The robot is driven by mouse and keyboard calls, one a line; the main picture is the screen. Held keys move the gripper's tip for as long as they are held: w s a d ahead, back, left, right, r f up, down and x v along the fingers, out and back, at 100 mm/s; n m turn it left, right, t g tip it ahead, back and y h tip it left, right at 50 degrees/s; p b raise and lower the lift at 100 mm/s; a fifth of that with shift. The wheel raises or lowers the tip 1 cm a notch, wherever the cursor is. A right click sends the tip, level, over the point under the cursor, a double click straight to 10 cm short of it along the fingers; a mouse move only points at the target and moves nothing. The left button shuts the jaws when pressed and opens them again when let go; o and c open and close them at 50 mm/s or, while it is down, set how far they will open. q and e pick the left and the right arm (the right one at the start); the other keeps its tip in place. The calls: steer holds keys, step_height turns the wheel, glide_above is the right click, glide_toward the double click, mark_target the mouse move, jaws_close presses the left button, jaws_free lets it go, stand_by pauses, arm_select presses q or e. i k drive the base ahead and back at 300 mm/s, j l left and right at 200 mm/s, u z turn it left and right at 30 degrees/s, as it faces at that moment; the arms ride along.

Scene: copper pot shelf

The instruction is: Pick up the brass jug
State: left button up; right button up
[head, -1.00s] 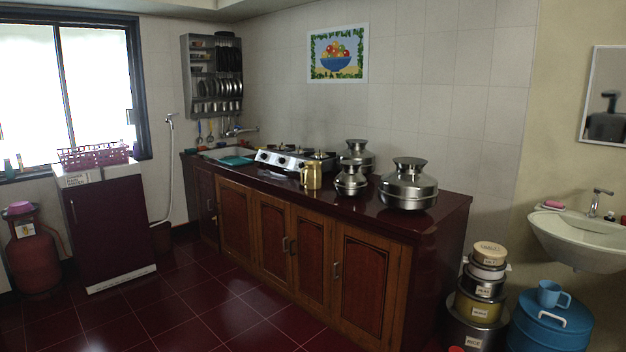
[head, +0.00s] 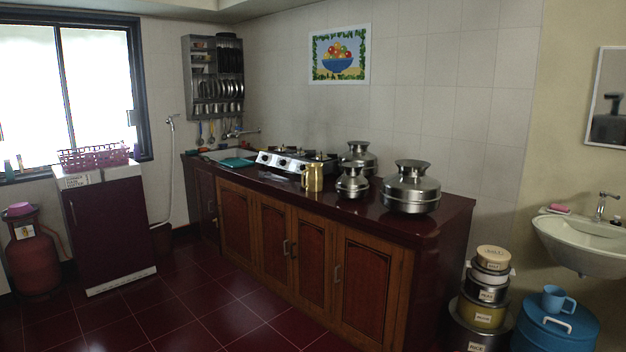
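The brass jug (head: 313,178) stands upright on the dark red counter (head: 398,222), close to its front edge. It is gold-coloured, with a handle on its left side. A small steel pot (head: 351,184) stands just right of it, and the stove (head: 287,161) is behind it to the left. Neither of my grippers is in the head view.
Larger steel pots (head: 410,190) stand on the counter to the right. Stacked canisters (head: 484,314) and a blue drum (head: 552,332) stand on the floor at the right. A dark cabinet (head: 108,233) and a red gas cylinder (head: 33,260) are at the left. The tiled floor before the counter is clear.

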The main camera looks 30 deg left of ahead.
mark_target(314, 174)
steer(key=i+j, duration=0.25)
steer(key=i, duration=0.45)
steer(key=i+j+u, duration=0.1)
steer(key=i+j, duration=0.15)
steer(key=i, duration=0.45)
steer(key=i+j, duration=0.2)
steer(key=i, duration=0.5)
steer(key=i+j+u, duration=0.15)
steer(key=i, duration=0.6)
steer(key=i+j, duration=0.2)
steer(key=i, duration=0.5)
